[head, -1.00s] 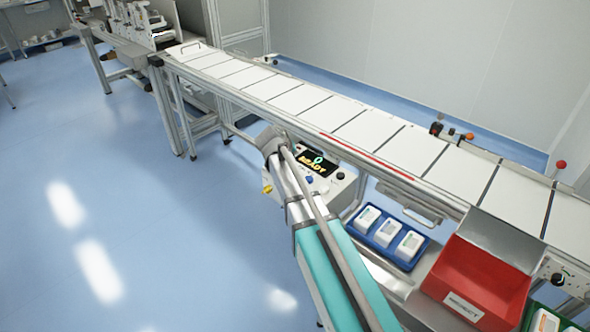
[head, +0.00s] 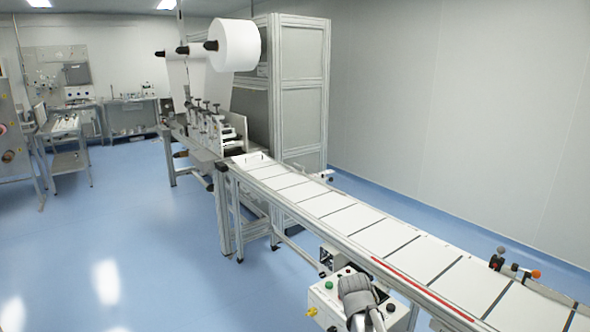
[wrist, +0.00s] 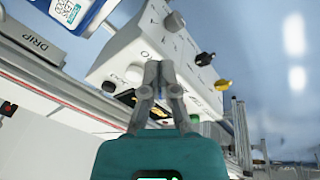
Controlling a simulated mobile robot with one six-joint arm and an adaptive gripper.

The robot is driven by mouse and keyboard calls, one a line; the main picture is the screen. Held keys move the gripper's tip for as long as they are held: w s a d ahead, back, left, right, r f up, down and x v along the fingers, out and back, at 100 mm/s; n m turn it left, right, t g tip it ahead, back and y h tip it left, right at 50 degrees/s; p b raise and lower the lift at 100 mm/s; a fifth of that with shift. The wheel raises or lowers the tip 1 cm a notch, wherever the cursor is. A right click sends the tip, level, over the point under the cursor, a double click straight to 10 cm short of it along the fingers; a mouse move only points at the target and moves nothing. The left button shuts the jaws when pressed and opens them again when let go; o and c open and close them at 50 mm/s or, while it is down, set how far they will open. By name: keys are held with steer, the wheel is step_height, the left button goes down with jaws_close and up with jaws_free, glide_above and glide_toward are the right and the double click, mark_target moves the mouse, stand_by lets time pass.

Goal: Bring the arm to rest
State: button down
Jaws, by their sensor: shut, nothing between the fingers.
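My gripper (wrist: 161,72) shows in the wrist view with its grey fingers together and nothing between them. Behind the fingers in that view is a white control box (wrist: 125,55) with black and yellow knobs and a green button. The fingers overlap the box in the picture; I cannot tell how far apart they are. In the head view the control box (head: 322,298) is at the bottom, partly covered by a grey joint of my arm (head: 357,290). My gripper is outside the head view.
The conveyor (head: 350,218) with white panels runs from lower right to the converter with its white roll (head: 238,45). In the wrist view, a blue tray (wrist: 95,20) and a grey part marked DRIP (wrist: 32,42) are at upper left. Blue floor (head: 150,230) at left is clear.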

steer(key=s+a+g+y, duration=0.1)
steer(key=s+y, duration=0.1)
steer(key=s, duration=0.6)
steer(key=shift+s+r+g+p, duration=0.35)
steer(key=shift+r+g+p, duration=0.05)
steer(key=shift+r+p, duration=0.05)
